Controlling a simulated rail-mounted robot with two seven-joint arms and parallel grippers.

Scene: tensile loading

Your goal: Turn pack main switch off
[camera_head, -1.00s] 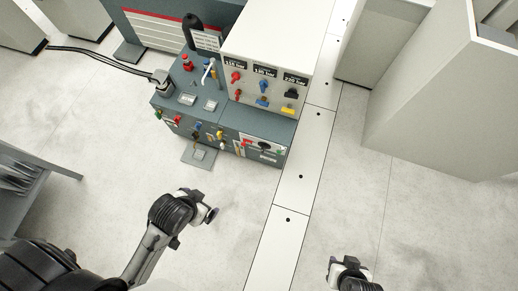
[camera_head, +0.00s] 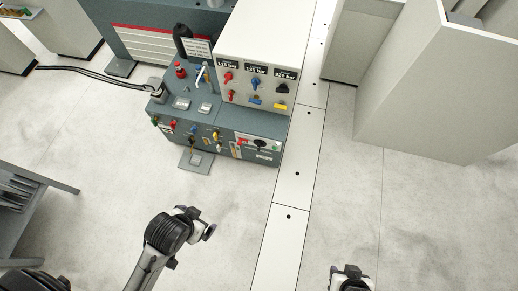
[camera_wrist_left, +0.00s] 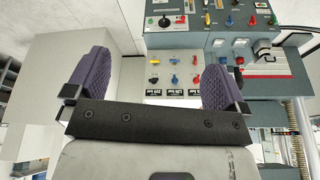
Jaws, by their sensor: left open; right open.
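The hydraulic pack (camera_head: 225,152) is a dark grey-blue cabinet at upper middle in the head view. A black knob on a white plate (camera_head: 262,144) at its front right corner looks like the main switch. The left wrist view shows this black knob (camera_wrist_left: 165,21) near the top, with red beside it; its setting is too small to read. My left gripper (camera_wrist_left: 155,80) has its two purple fingers wide apart, empty, and away from the pack. My right gripper (camera_head: 350,281) is at the bottom edge of the head view, far from the pack, its fingertips hardly visible.
A white valve panel (camera_head: 245,92) with red, blue and black-yellow handles stands on the pack's right. Several small coloured valves line the pack's front. A large grey cabinet (camera_head: 440,90) stands at right, a grey table (camera_head: 35,215) at left.

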